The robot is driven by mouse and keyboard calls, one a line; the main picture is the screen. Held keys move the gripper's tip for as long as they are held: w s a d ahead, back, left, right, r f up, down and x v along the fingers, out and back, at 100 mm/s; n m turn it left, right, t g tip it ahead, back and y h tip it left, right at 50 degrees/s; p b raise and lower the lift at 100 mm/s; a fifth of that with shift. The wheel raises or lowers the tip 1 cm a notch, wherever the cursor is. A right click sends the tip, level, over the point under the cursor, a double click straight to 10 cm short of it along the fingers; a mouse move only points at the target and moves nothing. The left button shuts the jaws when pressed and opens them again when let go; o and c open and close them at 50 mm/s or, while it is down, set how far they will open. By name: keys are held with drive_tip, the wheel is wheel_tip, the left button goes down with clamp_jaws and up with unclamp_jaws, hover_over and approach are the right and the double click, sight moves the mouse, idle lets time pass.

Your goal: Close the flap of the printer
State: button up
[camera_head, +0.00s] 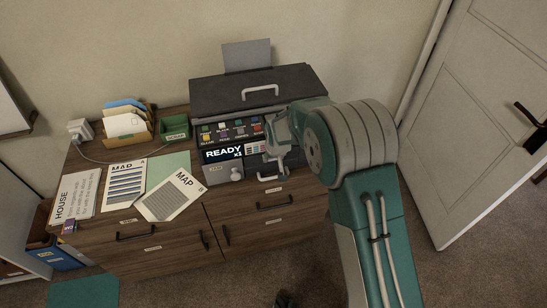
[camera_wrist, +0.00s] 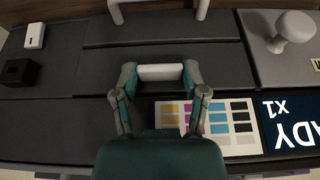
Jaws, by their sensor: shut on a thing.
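The printer (camera_head: 208,97) stands against the wall on the wooden cabinet, with a dark top and a pale handle (camera_head: 262,90). Its front has a READY display (camera_head: 222,153), which shows partly in the wrist view (camera_wrist: 290,122). My gripper (camera_head: 273,158) is at the right part of the front. In the wrist view my gripper (camera_wrist: 160,74) is shut on a pale bar handle (camera_wrist: 160,72), over a dark panel (camera_wrist: 60,112) beside a colour chart (camera_wrist: 240,127). I cannot tell which panel is the flap or how far it stands open; my arm hides part of the front.
A lower handle (camera_head: 268,178) and a pale knob (camera_head: 236,174) are close to my gripper. Papers (camera_head: 171,194), a green box (camera_head: 175,128) and a letter holder (camera_head: 128,125) lie to the left. A white door (camera_head: 480,100) is at the right.

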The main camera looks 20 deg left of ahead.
drive_tip(key=shift+w+a+r, duration=0.1)
drive_tip(key=shift+r, duration=0.05)
drive_tip(key=o, duration=1.2)
drive_tip(key=shift+c, duration=0.2)
drive_tip(key=v, duration=1.1)
drive_tip(key=shift+s+r, duration=0.25)
